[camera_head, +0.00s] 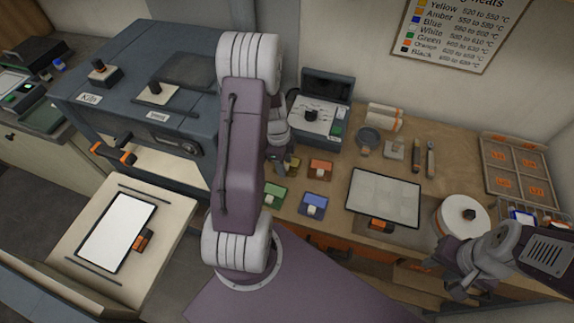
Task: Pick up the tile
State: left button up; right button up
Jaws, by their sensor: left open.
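A white tile-like panel with a dark rim (118,232) lies on the pale slab in front of the kiln, at the left. A second dark-rimmed panel, pale with faint lines (384,198), lies on the wooden table right of centre. Each has an orange and black piece at its near or right edge. My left gripper (279,166) is open, over the table behind my arm, close to a small yellow block and partly hidden. My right gripper (455,283) is at the lower right, near the table's front edge; its jaws are too small to read.
The blue-grey kiln (140,75) stands at the left. Green (272,194), blue (315,203) and orange (320,168) blocks sit on the table, with a grey machine (318,110) behind. A white round turntable-like disc (462,215) and a sectioned wooden tray (512,143) are at the right.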

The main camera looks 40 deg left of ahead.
pick_arm(q)
jog(key=shift+f, duration=0.15)
jog(key=shift+c, duration=1)
grip_shut()
